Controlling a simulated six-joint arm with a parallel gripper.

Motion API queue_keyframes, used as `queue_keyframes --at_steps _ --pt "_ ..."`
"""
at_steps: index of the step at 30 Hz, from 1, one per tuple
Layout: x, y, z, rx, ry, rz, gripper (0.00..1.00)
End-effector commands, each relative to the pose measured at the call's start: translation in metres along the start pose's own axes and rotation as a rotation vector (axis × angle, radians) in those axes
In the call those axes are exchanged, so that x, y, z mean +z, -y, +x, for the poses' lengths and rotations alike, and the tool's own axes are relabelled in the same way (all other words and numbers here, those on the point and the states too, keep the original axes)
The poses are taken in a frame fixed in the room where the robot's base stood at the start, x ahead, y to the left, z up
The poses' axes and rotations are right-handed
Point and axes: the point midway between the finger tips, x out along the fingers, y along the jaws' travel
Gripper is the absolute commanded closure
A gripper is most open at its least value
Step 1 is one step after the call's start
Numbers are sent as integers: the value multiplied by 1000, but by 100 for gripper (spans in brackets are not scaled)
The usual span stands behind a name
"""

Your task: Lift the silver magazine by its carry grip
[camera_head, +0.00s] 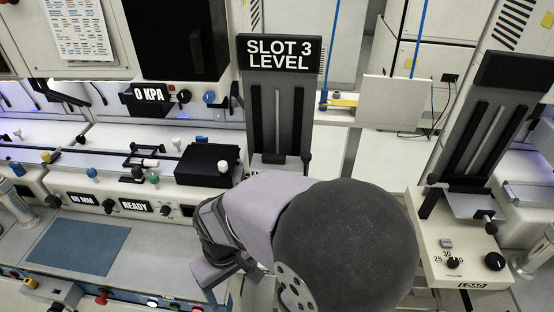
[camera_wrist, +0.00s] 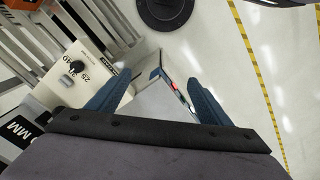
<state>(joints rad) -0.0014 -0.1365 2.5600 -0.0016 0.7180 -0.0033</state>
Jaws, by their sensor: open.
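My gripper (camera_wrist: 158,78) shows in the wrist view as two blue fingers spread apart, with no object clearly held. Between and beyond the fingers is a pale grey, flat-sided thing (camera_wrist: 160,103) with a dark edge strip and a small red mark. I cannot tell whether it is the silver magazine, and no carry grip can be made out on it. Its lower part is hidden by my gripper's dark body. In the head view my arm covers the lower middle, and the fingers are hidden. No silver magazine can be clearly picked out there.
A dark elevator tower marked SLOT 3 LEVEL (camera_head: 279,95) stands behind my arm. Another tower (camera_head: 488,125) rises at right above a cream LOAD panel (camera_head: 463,250) with knobs. A bench with a blue mat (camera_head: 78,250) is at left. The wrist view shows open floor (camera_wrist: 235,75) at right.

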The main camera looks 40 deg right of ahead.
Motion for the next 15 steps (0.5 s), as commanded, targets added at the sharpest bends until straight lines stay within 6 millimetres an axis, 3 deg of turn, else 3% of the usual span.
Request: queue_keyframes --at_steps 1,5,7,15 --pt "0 0 -18 0 0 0 27" --pt "0 0 -38 0 0 0 27" --pt "-18 -5 -31 -15 -1 -16 27" --pt "-86 -36 -48 -88 -20 -130 27"
